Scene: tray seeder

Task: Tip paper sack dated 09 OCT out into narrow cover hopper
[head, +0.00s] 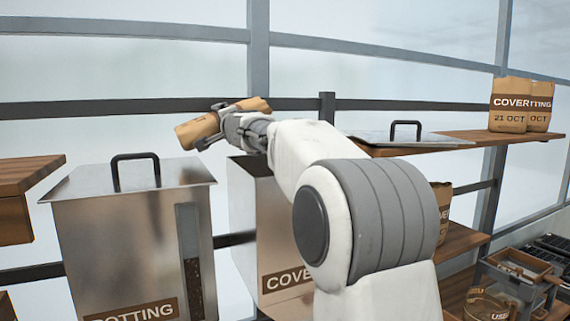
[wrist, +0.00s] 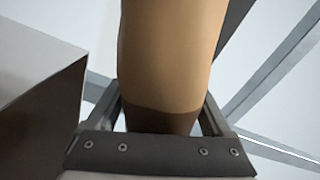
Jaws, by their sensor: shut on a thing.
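My gripper (head: 228,122) is shut on a brown paper sack (head: 197,131), which lies tipped nearly on its side above and between the hoppers. The sack also shows in the wrist view (wrist: 170,60) between the two fingers, with a dark band near the gripper. No date can be read on it. The narrow cover hopper (head: 243,215), a metal bin with a label reading "COVE…", stands below the gripper with its top open. My arm hides its right part. The sack's left end is over the gap near the potting hopper, left of the cover hopper's opening.
The wide potting hopper (head: 95,240) stands left with its handled lid on. A loose lid with a black handle (head: 400,138) lies on the right shelf. Two sacks, one marked 21 OCT (head: 508,105), stand on that shelf. Another sack (head: 442,205) is partly hidden behind my arm.

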